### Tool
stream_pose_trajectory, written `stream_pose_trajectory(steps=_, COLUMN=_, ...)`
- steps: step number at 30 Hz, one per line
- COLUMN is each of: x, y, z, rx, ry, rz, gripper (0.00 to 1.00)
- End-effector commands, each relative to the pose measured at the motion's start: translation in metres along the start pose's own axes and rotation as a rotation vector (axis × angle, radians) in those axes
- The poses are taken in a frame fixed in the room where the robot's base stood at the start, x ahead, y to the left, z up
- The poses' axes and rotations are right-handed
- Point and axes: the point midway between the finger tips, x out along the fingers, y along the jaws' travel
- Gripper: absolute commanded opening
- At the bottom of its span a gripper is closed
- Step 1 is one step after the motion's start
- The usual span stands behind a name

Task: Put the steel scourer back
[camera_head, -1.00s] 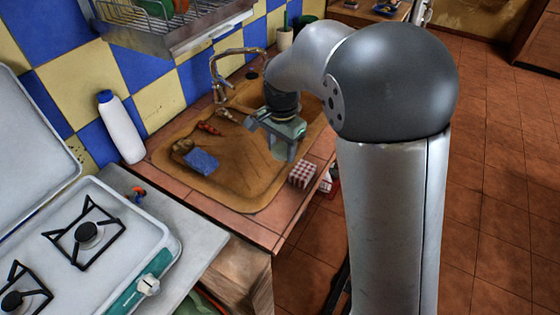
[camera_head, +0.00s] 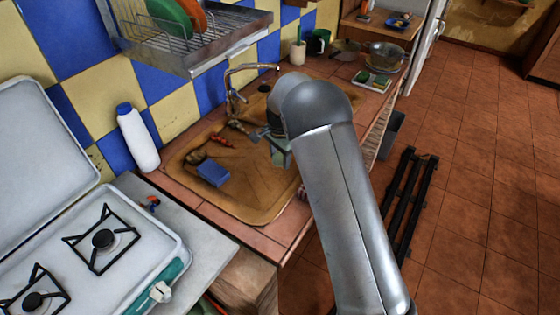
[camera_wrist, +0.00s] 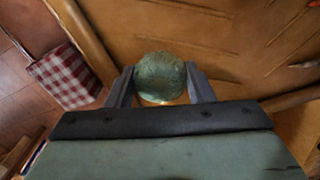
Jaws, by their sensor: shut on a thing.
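The steel scourer (camera_wrist: 160,78) is a round, greenish, rough-looking lump in the wrist view. My gripper (camera_wrist: 160,70) is shut on it, with one grey finger on each side. The scourer is over the brown sink (camera_wrist: 230,35), near its rim; I cannot tell how high it is above the surface. In the head view, the brown sink (camera_head: 240,190) lies left of my arm. My arm hides the fingertips and the scourer there, and only a greenish part of the gripper body shows.
A blue sponge (camera_head: 212,173) and a brown lump (camera_head: 195,157) lie at the sink's left. A faucet (camera_head: 230,92) stands behind. A red-and-white checked cloth (camera_wrist: 66,76) lies beside the sink. A white bottle (camera_head: 138,138) stands by the wall. A dish rack (camera_head: 205,50) hangs above.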

Motion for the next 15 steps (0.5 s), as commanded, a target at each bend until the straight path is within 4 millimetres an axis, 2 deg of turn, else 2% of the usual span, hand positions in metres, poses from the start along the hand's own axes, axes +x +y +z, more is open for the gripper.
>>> stream_pose_trajectory(steps=7, x=0.031, y=-0.002, z=-0.002, rx=0.000, ry=-0.001, rz=0.003, gripper=0.19)
stream_pose_trajectory(steps=15, x=0.035, y=-0.002, z=-0.002, rx=0.000, ry=0.000, rz=0.001, gripper=0.19)
